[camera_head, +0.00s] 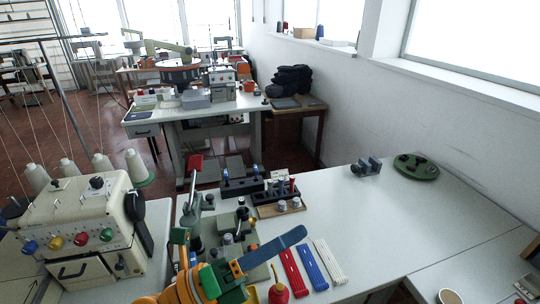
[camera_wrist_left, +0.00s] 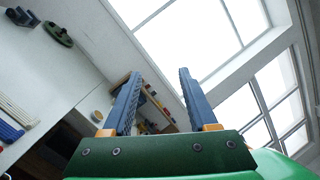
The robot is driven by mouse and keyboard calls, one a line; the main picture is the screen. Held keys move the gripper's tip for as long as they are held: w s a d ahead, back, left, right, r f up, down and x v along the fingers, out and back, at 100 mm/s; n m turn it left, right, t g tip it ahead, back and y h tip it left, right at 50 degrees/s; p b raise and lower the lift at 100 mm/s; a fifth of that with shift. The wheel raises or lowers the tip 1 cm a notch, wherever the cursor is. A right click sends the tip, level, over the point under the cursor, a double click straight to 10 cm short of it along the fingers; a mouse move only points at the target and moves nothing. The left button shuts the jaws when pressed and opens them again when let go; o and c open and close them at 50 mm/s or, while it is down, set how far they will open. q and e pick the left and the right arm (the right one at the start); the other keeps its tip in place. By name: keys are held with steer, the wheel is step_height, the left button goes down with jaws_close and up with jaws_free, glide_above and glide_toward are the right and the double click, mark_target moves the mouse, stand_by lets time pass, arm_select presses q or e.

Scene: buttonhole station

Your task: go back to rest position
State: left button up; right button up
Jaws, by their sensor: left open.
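My left gripper (camera_head: 290,241) reaches in from the bottom of the head view, with an orange and green body and a blue finger pointing right over the white table. In the left wrist view my left gripper (camera_wrist_left: 157,85) shows two blue fingers standing well apart, with nothing between them. Only one finger shows clearly in the head view. My right gripper is not seen in either view.
Red, blue and white strip bundles (camera_head: 313,266) lie just beyond the gripper. A red bottle (camera_head: 278,291) stands close below it. A cream sewing machine (camera_head: 80,225) is at left. A green oval base (camera_head: 416,167) sits far right. The table's right middle is clear.

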arm_select(q)
steer(key=w+a+f+n+t+y, duration=0.1)
steer(key=w+a+n+t+y, duration=0.45)
steer(key=n, duration=0.65)
steer(key=w+a+f+n+t+y, duration=0.2)
steer(key=a+n+t+y, duration=0.6)
steer(key=n, duration=0.3)
steer(key=s+a+f+n+g+y, duration=0.1)
steer(key=a+f+n+g+y, duration=0.3)
steer(key=f, duration=0.3)
steer(key=s+a+f+n+g+y, duration=0.1)
steer(key=a+f+n+g+y, duration=0.25)
steer(key=f+n, duration=0.2)
steer(key=s+d+f+n+g+h, duration=0.25)
steer(key=s+f+g, duration=0.85)
steer(key=s+f, duration=0.6)
steer(key=s+f+g, duration=0.1)
steer(key=s+f, duration=0.1)
steer(key=f, duration=0.6)
steer(key=s+f, duration=0.2)
steer(key=f, duration=0.6)
steer(key=s+a+f+g+y, duration=0.1)
steer(key=s+a+f, duration=0.2)
steer(key=s+f, duration=0.6)
steer(key=shift+s, duration=0.95)
